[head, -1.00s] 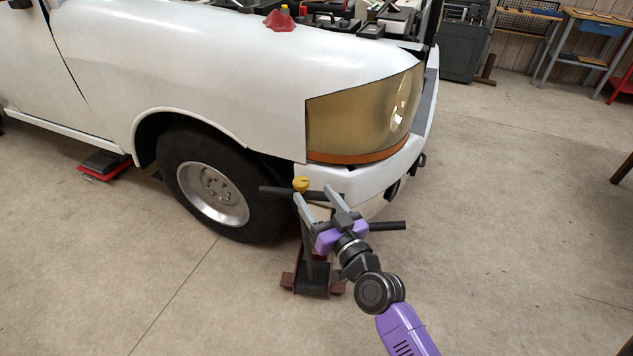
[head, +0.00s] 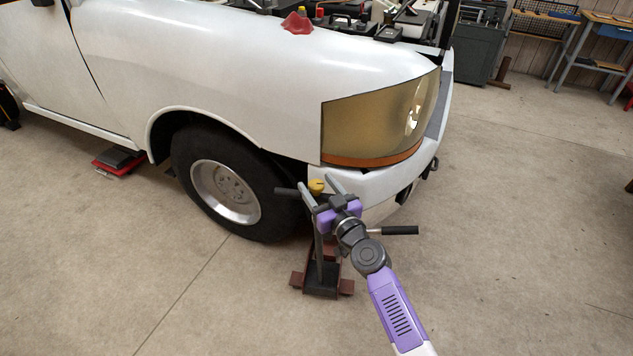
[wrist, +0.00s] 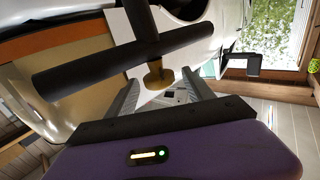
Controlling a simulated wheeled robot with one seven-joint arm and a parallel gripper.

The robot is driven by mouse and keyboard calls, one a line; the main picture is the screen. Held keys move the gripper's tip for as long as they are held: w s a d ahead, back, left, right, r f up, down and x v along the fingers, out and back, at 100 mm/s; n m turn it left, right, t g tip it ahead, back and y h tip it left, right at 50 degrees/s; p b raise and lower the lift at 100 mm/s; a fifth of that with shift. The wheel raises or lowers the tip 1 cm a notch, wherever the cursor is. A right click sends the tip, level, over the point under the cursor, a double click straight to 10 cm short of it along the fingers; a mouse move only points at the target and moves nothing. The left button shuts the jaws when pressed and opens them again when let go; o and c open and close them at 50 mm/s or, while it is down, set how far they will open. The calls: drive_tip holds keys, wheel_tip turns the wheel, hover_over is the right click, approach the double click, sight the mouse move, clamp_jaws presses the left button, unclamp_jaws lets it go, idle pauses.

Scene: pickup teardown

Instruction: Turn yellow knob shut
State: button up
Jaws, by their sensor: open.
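The yellow knob (head: 316,186) sits at the top of a dark stand with a reddish-brown base (head: 321,281), beside the truck's front wheel. It also shows in the wrist view (wrist: 158,77), at the end of a short stem below a dark crossbar (wrist: 130,58). My gripper (head: 318,184) is open, with one finger on each side of the knob in the head view. In the wrist view (wrist: 157,92) the knob appears between the fingertips or just beyond them. I cannot tell whether either finger touches it.
The white truck's fender (head: 230,70), headlight (head: 380,122) and front tyre (head: 225,190) are close behind and left of the stand. A dark handle (head: 394,230) sticks out to the right of the stand. The concrete floor at the right is clear.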

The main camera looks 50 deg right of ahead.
drive_tip(key=shift+w+d, duration=0.2)
drive_tip(key=shift+w, duration=0.35)
clamp_jaws()
